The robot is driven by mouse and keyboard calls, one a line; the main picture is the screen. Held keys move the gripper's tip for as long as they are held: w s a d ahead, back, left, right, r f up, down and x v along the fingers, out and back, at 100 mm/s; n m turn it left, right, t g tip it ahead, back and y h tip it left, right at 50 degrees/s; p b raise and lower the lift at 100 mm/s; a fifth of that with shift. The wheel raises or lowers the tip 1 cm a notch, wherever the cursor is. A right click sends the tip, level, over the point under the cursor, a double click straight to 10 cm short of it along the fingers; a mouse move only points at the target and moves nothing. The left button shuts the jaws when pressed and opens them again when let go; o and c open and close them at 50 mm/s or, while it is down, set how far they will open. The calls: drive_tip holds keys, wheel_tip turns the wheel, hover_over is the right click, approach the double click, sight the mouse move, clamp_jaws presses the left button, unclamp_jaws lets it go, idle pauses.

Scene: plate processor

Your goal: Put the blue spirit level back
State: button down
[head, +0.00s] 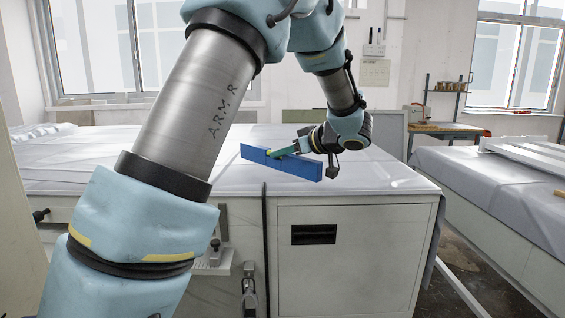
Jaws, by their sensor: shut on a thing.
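The blue spirit level (300,168) is a long blue bar, seen in the head view near the front edge of the sheet-covered table (225,178). My gripper (278,153) is shut on the level near its middle. The level slants slightly down to the right. It appears to be held above the table top, but I cannot tell the exact gap. The fingertips are small in the picture and partly hidden by the level.
Below the table top is a grey cabinet front (350,262) with a dark slot. A second covered table (500,190) stands at the right across a gap. A wooden bench (435,129) and shelf stand at the back right. The covered top behind the level looks mostly clear.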

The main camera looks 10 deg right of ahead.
sight(283, 163)
drive_tip(key=shift+f, duration=1.4)
drive_tip(key=shift+f, duration=0.15)
drive_tip(key=c, duration=0.7)
unclamp_jaws()
drive_tip(key=shift+o, duration=0.2)
drive_tip(key=shift+s+d+r, duration=0.15)
drive_tip(key=shift+s+r, duration=0.05)
drive_tip(key=shift+s, duration=0.05)
drive_tip(key=b+v, duration=0.1)
drive_tip(key=v, duration=1)
drive_tip(key=shift+s+d+r+b, duration=0.1)
drive_tip(key=shift+s+d+b, duration=0.1)
drive_tip(key=shift+b, duration=0.15)
drive_tip(key=shift+w, duration=0.1)
